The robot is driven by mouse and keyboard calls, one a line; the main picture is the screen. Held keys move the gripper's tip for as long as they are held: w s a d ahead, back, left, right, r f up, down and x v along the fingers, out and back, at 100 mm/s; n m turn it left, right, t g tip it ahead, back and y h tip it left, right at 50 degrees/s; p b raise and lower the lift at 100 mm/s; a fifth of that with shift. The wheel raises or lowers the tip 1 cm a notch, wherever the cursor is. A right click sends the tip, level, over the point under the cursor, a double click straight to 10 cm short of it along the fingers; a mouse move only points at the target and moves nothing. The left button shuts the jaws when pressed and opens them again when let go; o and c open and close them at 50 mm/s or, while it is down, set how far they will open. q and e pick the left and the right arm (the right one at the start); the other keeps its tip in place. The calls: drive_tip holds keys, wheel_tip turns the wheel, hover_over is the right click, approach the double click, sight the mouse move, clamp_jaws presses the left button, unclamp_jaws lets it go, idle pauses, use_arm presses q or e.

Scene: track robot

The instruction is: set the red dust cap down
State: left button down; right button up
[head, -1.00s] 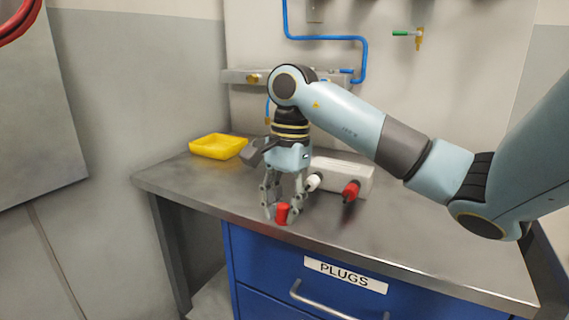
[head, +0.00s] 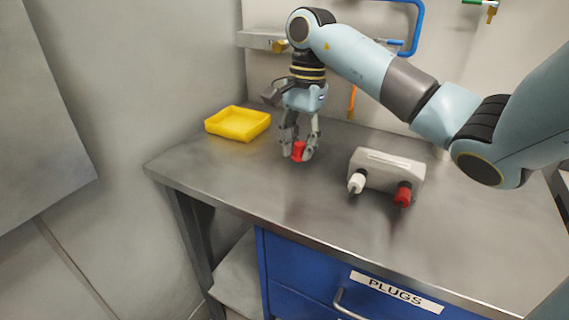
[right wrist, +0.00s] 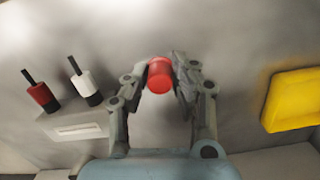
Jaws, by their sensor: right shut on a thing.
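The red dust cap (head: 298,151) is a small red cylinder between the fingertips of my right gripper (head: 299,154). In the right wrist view the cap (right wrist: 160,76) shows its round red end, with a finger of the right gripper (right wrist: 160,84) against each side. The gripper points down over the metal bench (head: 240,178), between the yellow tray and the grey block. I cannot tell whether the cap touches the bench top. My left gripper is in neither current view.
The yellow tray (head: 238,124) stands left of the gripper and looks empty. A grey block (head: 388,171) with a white plug (head: 356,183) and a red plug (head: 403,194) sits to the right. Blue drawers (head: 330,290) labelled PLUGS are below. The bench front is clear.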

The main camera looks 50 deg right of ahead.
sight(280, 183)
drive_tip(key=w+a+f, duration=0.2)
drive_tip(key=shift+w+a, duration=0.3)
wheel_tip(280, 183, down, 3)
drive_tip(key=shift+f+p, duration=0.2)
drive_tip(key=shift+p, duration=0.4)
drive_tip(key=shift+f, duration=0.45)
drive_tip(key=shift+f, duration=0.1)
drive_tip(key=o, duration=0.7)
drive_tip(key=shift+o, duration=0.2)
